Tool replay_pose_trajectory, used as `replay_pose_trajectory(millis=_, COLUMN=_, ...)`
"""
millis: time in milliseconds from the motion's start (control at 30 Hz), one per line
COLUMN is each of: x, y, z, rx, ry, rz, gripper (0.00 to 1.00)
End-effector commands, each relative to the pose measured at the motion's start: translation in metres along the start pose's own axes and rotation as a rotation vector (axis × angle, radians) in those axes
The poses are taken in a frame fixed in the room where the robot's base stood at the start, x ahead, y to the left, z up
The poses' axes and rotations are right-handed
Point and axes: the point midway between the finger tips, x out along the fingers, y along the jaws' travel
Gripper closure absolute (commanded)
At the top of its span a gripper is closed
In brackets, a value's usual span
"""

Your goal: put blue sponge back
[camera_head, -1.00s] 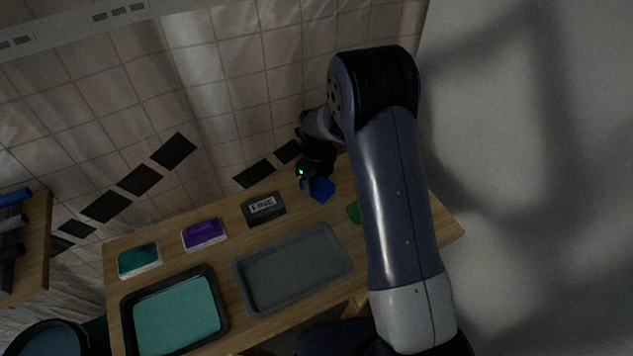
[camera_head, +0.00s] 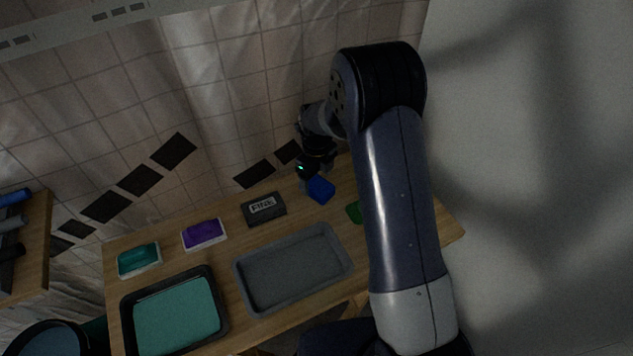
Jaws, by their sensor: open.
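The blue sponge (camera_head: 321,189) lies near the back of the wooden table, to the right of a dark grey block with white lettering. My gripper (camera_head: 309,183) is small and dark in the view, just behind and at the left edge of the blue sponge. It is open. Its fingertips are hard to make out, and I cannot tell whether they touch the sponge.
A green piece (camera_head: 354,211) is partly hidden by my arm. The lettered block (camera_head: 263,209), a purple sponge (camera_head: 204,233) and a teal sponge (camera_head: 139,257) line the back. A grey tray (camera_head: 246,297) and a black teal-filled tray (camera_head: 222,311) stand in front.

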Motion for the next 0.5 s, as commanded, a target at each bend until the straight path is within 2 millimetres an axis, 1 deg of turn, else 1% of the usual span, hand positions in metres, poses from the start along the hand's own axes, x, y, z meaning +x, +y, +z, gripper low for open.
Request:
replay_pose_trajectory(millis=33, x=-0.012, y=-0.001, z=0.001, rx=0.0, ry=-0.005, rz=-0.003, gripper=0.24)
replay_pose_trajectory(millis=100, x=-0.028, y=-0.001, z=0.001, rx=0.0, ry=-0.005, rz=-0.003, gripper=0.24)
replay_pose_trajectory(millis=300, x=-0.069, y=-0.001, z=0.001, rx=0.0, ry=-0.004, rz=-0.003, gripper=0.24)
replay_pose_trajectory(millis=400, x=-0.082, y=0.0, z=0.0, rx=0.0, ry=-0.002, rz=-0.001, gripper=0.24)
replay_pose_trajectory(millis=500, x=-0.091, y=0.0, z=0.0, rx=0.0, ry=-0.001, rz=-0.001, gripper=0.24)
